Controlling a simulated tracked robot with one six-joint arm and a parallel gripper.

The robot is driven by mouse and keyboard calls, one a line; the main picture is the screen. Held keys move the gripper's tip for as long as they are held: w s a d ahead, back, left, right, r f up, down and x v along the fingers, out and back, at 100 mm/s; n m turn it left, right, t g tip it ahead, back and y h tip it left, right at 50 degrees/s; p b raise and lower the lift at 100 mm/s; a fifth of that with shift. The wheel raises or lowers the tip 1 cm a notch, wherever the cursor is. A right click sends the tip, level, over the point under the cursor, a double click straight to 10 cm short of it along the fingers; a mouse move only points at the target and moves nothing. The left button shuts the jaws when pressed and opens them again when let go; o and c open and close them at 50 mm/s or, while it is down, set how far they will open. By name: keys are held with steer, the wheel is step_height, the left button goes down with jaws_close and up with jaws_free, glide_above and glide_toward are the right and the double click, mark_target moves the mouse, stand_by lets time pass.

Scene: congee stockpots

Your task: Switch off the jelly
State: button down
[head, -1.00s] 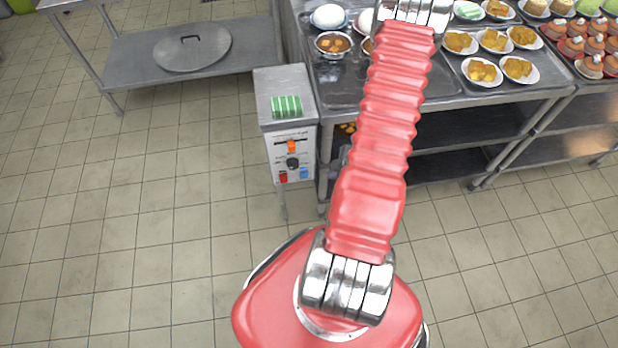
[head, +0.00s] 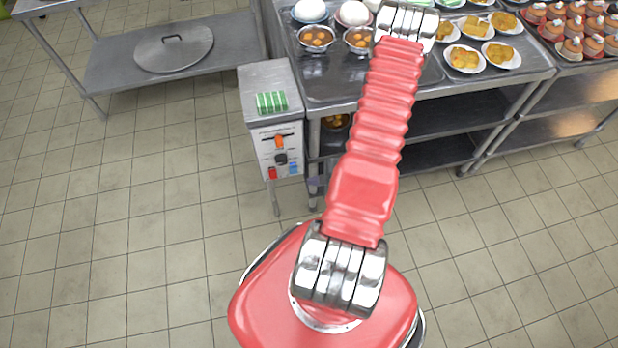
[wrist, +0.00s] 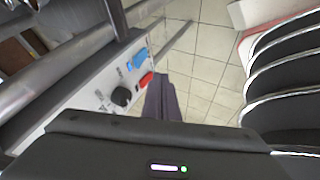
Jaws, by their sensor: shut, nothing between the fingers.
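A grey control box (head: 268,82) stands at the left end of the steel counter. Its white front panel carries an orange slider (head: 279,141), a black knob (head: 281,159), a red switch (head: 272,173) and a blue switch (head: 293,168). The wrist view shows the black knob (wrist: 121,96), the blue switch (wrist: 138,57) and the red switch (wrist: 146,79). My gripper (wrist: 164,92) is shut and empty, its dark fingers just beside the red switch in that picture. I cannot tell the gap in depth. The panel's lettering is too small to read.
A green-striped block (head: 271,101) lies on top of the box. The counter (head: 330,88) holds bowls and plates of food. A lower steel table (head: 110,60) with a round lid (head: 174,48) stands at the left. The tiled floor in front is clear.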

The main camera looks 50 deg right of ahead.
mark_target(293, 169)
steer(key=w+d+f, duration=0.1)
steer(key=w+f, duration=0.5)
steer(key=w, duration=0.3)
steer(key=shift+d+f, duration=0.3)
steer(key=shift+d, duration=0.1)
steer(key=shift+w+d, duration=0.15)
steer(key=shift+w, duration=0.1)
steer(key=shift+r, duration=0.25)
steer(key=shift+r, duration=0.6)
